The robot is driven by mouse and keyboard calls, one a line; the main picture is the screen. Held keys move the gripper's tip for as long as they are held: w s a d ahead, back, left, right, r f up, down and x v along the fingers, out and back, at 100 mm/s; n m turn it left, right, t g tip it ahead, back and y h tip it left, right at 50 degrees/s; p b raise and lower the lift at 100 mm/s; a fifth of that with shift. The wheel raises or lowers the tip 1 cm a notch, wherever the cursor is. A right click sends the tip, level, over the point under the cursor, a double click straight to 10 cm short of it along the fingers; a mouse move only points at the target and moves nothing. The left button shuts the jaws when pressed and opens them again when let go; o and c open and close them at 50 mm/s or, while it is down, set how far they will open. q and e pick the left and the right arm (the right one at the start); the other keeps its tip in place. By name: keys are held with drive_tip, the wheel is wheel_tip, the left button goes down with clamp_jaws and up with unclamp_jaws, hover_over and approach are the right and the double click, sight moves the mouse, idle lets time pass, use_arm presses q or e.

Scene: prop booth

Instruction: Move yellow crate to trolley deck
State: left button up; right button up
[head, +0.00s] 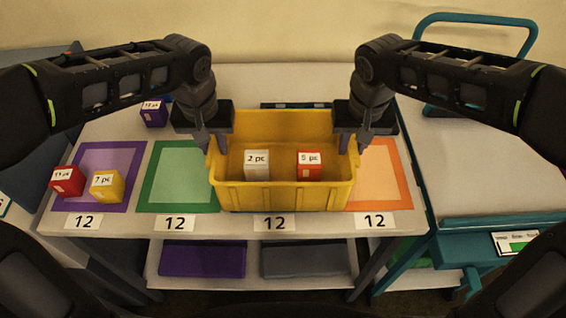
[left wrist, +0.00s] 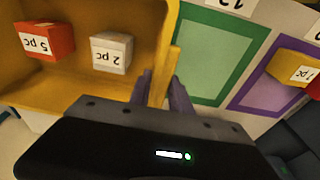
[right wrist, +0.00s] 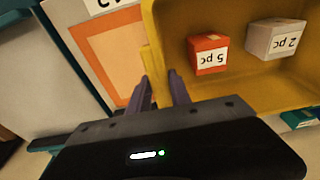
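The yellow crate (head: 285,197) stands on the table between the green and orange mats. It holds a white block labelled "2 pc" (head: 257,165) and a red block labelled "5 pc" (head: 309,165). My left gripper (head: 212,142) has its fingers on both sides of the crate's left wall, and the wall fills the gap in the left wrist view (left wrist: 161,88). My right gripper (head: 348,142) grips the right wall the same way, as the right wrist view shows (right wrist: 160,88). The trolley deck (head: 480,165) is the pale surface at the right, with nothing on it.
The trolley has a teal handle (head: 478,18) at the back. A green mat (head: 178,175) and an orange mat (head: 384,175) flank the crate. Red (head: 67,181), yellow (head: 106,186) and purple (head: 153,112) blocks stand at the left. A lower shelf (head: 255,283) holds flat bins.

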use_arm(q)
clamp_jaws()
use_arm(e)
clamp_jaws()
use_arm(q)
drive_tip(key=shift+r, duration=0.1)
idle(0.6)
